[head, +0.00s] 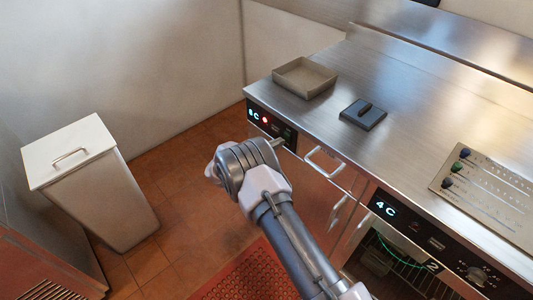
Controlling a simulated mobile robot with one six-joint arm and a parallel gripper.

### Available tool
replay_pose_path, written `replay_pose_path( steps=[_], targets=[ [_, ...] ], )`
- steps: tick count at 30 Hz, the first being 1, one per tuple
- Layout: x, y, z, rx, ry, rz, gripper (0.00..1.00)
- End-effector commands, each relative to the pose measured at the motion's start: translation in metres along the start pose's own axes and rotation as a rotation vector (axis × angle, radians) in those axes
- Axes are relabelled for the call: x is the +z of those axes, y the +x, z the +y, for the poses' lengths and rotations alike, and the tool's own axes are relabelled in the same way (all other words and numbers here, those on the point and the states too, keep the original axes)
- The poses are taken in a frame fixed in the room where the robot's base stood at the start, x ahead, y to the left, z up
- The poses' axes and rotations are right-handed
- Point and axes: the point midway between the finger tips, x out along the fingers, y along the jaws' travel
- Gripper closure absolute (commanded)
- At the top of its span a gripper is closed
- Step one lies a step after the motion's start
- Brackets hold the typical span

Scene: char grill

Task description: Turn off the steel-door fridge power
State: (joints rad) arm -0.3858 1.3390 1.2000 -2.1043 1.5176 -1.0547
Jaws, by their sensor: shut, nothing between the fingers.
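The steel-door fridge sits at the left end of the steel counter. Its black control panel (270,124) shows a lit display (253,114), whose digit is hard to read before a "C", and a glowing red light (265,120). Part of a dark switch area lies at the panel's right end. My wrist covers part of the steel door below.
A second fridge with a glass door has a panel (435,240) reading "4 C" at the right. A tray (304,77) and a grey lid (363,114) lie on the counter (420,110). A white-lidded bin (95,190) stands left. A red mat (250,275) covers floor below my arm.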

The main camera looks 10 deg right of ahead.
Motion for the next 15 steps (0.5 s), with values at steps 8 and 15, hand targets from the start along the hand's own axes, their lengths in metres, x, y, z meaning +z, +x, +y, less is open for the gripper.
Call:
replay_pose_path(
  steps=[8, 15],
  targets=[
    [0.005, 0.0149, 0.0, 0.0, 0.0, 0.001, 1.0],
    [0.0065, 0.0153, -0.0001, 0.0, 0.0, 0.006, 1.0]
  ],
)
